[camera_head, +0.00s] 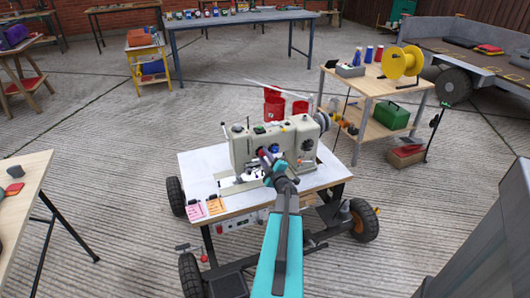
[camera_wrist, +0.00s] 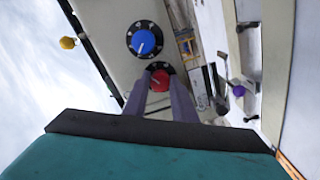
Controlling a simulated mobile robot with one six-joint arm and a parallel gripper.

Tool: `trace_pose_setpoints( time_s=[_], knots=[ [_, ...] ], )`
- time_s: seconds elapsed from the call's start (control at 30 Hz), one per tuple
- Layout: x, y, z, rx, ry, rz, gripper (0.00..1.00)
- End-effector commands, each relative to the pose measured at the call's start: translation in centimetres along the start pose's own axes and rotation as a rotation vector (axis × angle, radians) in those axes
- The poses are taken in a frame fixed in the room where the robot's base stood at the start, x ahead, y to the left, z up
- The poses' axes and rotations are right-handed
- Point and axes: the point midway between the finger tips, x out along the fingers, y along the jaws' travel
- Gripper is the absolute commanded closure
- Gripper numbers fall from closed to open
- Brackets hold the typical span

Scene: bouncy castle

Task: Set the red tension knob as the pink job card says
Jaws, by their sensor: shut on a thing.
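A cream sewing machine (camera_head: 243,148) stands on the white-topped cart. In the wrist view its face carries a blue knob (camera_wrist: 144,40) on a black dial and, below it, the red tension knob (camera_wrist: 160,75) on another dark dial. My gripper (camera_wrist: 161,83) is shut on the red knob, with one finger on each side of it. The fingers and palm hide the lower part of the red knob's dial. In the head view my gripper (camera_head: 267,159) reaches the front of the machine. The pink job card (camera_head: 196,209) lies at the cart's front left corner; its writing is too small to read.
An orange card (camera_head: 215,206) lies beside the pink one. A wooden shelf table (camera_head: 375,85) with a yellow spool (camera_head: 402,63) stands at the right. Open concrete floor lies around the cart.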

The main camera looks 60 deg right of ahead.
Motion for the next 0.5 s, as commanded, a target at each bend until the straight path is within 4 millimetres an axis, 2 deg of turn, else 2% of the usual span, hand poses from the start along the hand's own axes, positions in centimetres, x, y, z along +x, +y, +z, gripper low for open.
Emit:
trace_pose_setpoints(
  time_s=[0.5],
  knots=[
    [0.01,0.18,0.07,0.430,-0.004,0.001,0.98]
  ],
)
